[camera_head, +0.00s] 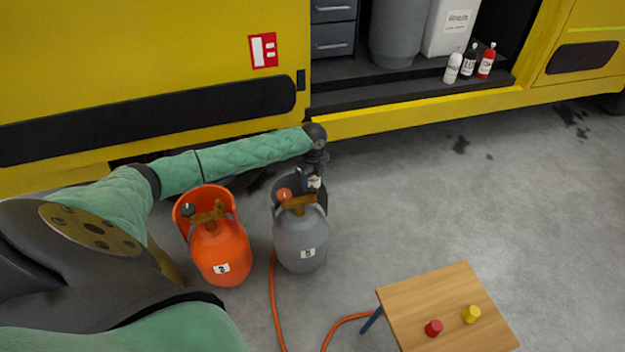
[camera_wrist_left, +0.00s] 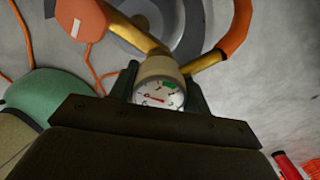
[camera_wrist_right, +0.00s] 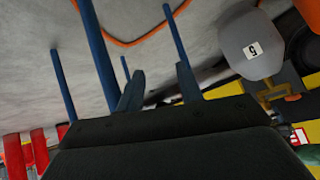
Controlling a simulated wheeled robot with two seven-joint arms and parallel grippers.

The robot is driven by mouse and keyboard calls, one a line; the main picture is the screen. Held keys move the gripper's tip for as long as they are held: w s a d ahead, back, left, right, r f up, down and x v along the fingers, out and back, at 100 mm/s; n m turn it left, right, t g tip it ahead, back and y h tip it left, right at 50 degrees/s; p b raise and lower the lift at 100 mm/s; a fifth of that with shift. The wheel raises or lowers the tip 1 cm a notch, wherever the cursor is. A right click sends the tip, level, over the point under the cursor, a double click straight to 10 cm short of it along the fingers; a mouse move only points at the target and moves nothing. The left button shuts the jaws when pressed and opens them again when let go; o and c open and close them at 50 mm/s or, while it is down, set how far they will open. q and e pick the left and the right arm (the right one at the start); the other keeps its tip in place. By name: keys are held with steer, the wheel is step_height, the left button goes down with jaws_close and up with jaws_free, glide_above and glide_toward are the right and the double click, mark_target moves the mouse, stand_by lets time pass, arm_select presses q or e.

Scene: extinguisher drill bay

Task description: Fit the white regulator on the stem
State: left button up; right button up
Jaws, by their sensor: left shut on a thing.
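My left gripper (camera_head: 315,172) is over the right side of the grey cylinder's top in the head view. In the left wrist view its fingers (camera_wrist_left: 159,90) are shut on the white regulator (camera_wrist_left: 158,84), whose round dial faces the camera. The regulator shows small in the head view (camera_head: 315,183). The grey cylinder (camera_head: 300,240) stands upright with a brass valve (camera_head: 298,202) and an orange knob (camera_head: 284,194). The regulator is close to the brass fitting (camera_wrist_left: 135,30); I cannot tell whether it touches the stem. My right gripper (camera_wrist_right: 157,82) is open and empty.
An orange cylinder (camera_head: 220,250) stands left of the grey one. An orange hose (camera_head: 276,310) runs along the floor. A wooden table (camera_head: 420,295) holds red (camera_head: 433,328) and yellow (camera_head: 471,314) caps. The yellow vehicle (camera_head: 130,60) is behind. The floor at right is clear.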

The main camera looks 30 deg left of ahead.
arm_select(q)
steer(key=shift+f, duration=0.15)
arm_select(e)
steer(key=shift+w+r, duration=0.1)
steer(key=shift+w, duration=0.2)
arm_select(q)
steer(key=o, duration=1.1)
arm_select(e)
steer(key=shift+s, duration=0.1)
